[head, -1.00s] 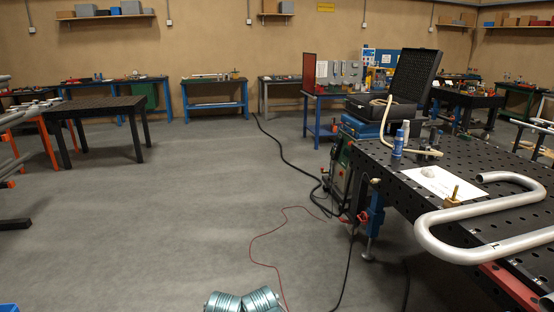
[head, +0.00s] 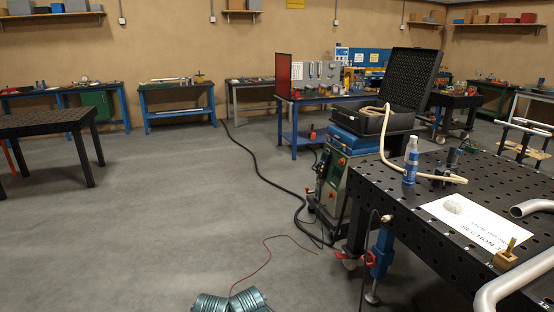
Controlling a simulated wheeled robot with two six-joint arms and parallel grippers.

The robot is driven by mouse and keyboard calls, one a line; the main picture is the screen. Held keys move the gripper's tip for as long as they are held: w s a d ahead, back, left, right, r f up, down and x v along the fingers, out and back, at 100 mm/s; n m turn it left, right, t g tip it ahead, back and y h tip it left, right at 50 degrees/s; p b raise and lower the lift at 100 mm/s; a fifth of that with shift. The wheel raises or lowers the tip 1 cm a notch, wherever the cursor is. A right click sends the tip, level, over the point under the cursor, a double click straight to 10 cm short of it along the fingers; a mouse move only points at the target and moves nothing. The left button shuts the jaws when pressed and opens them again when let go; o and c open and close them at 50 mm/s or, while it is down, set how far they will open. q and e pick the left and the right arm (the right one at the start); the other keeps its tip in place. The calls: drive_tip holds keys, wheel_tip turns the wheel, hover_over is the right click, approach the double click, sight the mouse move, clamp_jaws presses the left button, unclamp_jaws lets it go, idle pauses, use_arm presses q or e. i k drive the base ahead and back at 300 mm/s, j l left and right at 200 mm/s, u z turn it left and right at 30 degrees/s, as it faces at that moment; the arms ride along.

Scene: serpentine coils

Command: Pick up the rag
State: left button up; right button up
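A small crumpled whitish lump (head: 458,205), which looks like the rag, lies on a white printed sheet (head: 480,232). The sheet is on the black perforated table (head: 400,212) at the right. The lump is small and pale against the paper, so its folds are hard to make out. Neither of my grippers is in view. Only ribbed metal parts that stay with my camera show at the bottom edge.
A blue-and-white bottle (head: 411,162), a pale hose (head: 386,150), a brass-topped block (head: 507,258) and bent grey pipe (head: 512,285) are on the table. A welding machine (head: 328,180) stands behind it. Cables (head: 270,184) cross the floor. The floor at left is open.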

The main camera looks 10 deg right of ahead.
sight(452, 205)
drive_tip(key=i+z, duration=0.85)
drive_tip(key=i+j+z, duration=0.2)
drive_tip(key=z, duration=0.2)
drive_tip(key=i+j+z, duration=0.1)
drive_tip(key=i+z, duration=0.2)
drive_tip(key=z, duration=0.15)
drive_tip(key=i+j+z, duration=0.25)
drive_tip(key=z, duration=0.25)
drive_tip(key=i+j+z, duration=0.25)
drive_tip(key=z, duration=0.2)
drive_tip(key=i+j+z, duration=0.15)
drive_tip(key=j+z, duration=0.35)
